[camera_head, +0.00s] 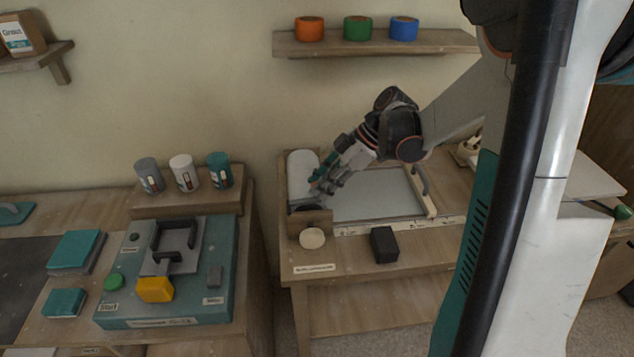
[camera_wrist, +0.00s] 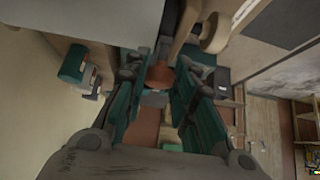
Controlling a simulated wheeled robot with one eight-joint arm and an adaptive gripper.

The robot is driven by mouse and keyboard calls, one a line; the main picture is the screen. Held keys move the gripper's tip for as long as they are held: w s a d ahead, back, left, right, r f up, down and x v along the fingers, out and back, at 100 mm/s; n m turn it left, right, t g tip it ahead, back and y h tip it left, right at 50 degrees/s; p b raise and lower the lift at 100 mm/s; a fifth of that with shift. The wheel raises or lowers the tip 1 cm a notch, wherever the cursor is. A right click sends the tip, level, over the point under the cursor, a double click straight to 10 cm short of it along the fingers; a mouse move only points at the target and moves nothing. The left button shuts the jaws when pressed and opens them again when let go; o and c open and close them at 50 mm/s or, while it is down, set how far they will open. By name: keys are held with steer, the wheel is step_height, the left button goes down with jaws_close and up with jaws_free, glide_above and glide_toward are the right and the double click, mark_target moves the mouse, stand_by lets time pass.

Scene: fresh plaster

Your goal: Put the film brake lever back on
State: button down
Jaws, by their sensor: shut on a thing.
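My gripper (camera_head: 320,184) is at the right side of the white film roll (camera_head: 300,172), low over the left end of the cutting bench. In the wrist view my gripper (camera_wrist: 158,88) has its teal fingers on either side of a reddish-brown rounded piece (camera_wrist: 160,75), which I take to be the brake lever. The fingers are shut on it. The white roll (camera_wrist: 70,18) fills the upper left of the wrist view. A wooden end block with a pale round disc (camera_head: 311,238) stands in front of the roll. Whether the lever touches its mount is hidden.
A black block (camera_head: 384,244) stands at the bench's front edge. A grey framed panel (camera_head: 375,195) lies right of the roll. The left bench holds a teal fixture (camera_head: 190,307) and several cans on a wooden riser (camera_head: 190,203). Tape rolls sit on the wall shelf (camera_head: 375,43).

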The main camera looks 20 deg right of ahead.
steer(key=shift+s+d+f, duration=0.15)
steer(key=shift+d+f, duration=0.2)
steer(key=shift+f, duration=0.35)
steer(key=c, duration=1.3)
jaws_free()
steer(key=shift+d, duration=0.15)
steer(key=v, duration=1.2)
